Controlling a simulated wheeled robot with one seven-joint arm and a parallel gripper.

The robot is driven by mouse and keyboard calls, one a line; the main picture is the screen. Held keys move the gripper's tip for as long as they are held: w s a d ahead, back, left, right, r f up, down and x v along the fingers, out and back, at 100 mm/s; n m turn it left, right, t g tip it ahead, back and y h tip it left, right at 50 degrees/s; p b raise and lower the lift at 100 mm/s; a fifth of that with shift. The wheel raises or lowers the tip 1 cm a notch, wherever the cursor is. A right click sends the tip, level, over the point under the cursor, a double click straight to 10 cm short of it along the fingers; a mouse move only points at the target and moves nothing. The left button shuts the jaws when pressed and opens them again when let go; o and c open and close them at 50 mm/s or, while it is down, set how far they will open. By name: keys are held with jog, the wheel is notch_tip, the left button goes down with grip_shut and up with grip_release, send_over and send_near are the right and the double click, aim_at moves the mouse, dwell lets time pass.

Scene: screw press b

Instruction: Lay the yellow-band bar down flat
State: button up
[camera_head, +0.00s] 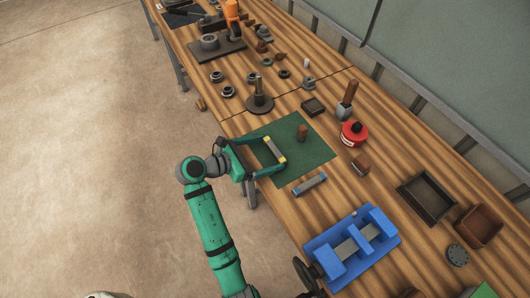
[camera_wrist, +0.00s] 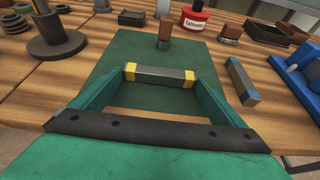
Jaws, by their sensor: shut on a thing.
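The yellow-band bar (camera_head: 274,150) is a grey square bar with a yellow band at each end. My gripper (camera_wrist: 160,76) is shut on the bar (camera_wrist: 161,78) end to end, one finger at each yellow band. The bar lies level across the jaws, over the green mat (camera_wrist: 122,55). I cannot tell whether its underside touches the mat. The finger pads are mostly hidden behind the bar's ends.
A similar bar with blue ends (camera_head: 310,185) lies right of the mat. A brown-topped block (camera_head: 302,132) stands on the mat. A blue vise (camera_head: 352,245), a red tin (camera_head: 354,133), a dark tray (camera_head: 427,198) and a spindle stand (camera_head: 260,102) surround it.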

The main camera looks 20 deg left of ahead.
jog(key=shift+f, duration=0.2)
jog(key=shift+s+f, duration=0.1)
jog(key=shift+f, duration=0.45)
jog(key=o, duration=1.1)
jog(key=shift+f, duration=0.1)
jog(key=shift+d, duration=0.3)
jog(key=shift+a+r, duration=0.15)
jog(key=shift+r, duration=0.5)
jog(key=v, duration=1.2)
jog(key=shift+r, duration=0.35)
jog(key=shift+a, duration=0.15)
